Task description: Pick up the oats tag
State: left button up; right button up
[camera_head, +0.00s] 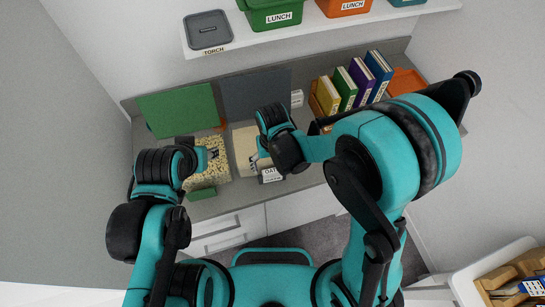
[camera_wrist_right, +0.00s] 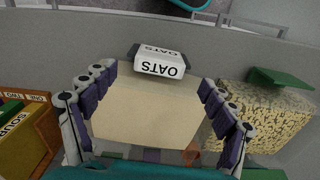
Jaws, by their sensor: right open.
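The oats tag (camera_wrist_right: 160,64) is a white block lettered OATS with a dark clip behind it. It sits at the edge of a beige container (camera_wrist_right: 145,115) in the right wrist view. In the head view the tag (camera_head: 270,175) is partly visible at the container's (camera_head: 243,150) front. My right gripper (camera_wrist_right: 158,80) is open, its fingers apart on either side of the beige container, with the tag between and beyond the fingertips. My right gripper (camera_head: 264,155) also shows in the head view, above the counter. My left gripper (camera_head: 207,158) is by a speckled container; its fingers are unclear.
The speckled container (camera_head: 212,170) stands left of the beige one, with a green tag (camera_head: 202,193) in front. Green (camera_head: 178,110) and dark (camera_head: 256,94) panels stand behind. Several books (camera_head: 360,80) stand to the right. A shelf (camera_head: 240,40) holding boxes runs above.

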aim_at(272, 171)
notch_tip(272, 171, down, 2)
jog(key=shift+w+f, duration=0.1)
jog(key=shift+f, duration=0.45)
jog(key=c, duration=1.4)
jog(key=shift+o, duration=0.2)
jog(key=shift+r+p, duration=0.95)
jog(key=shift+r, duration=0.85)
jog(key=shift+r, duration=0.1)
jog(key=shift+r, duration=1.1)
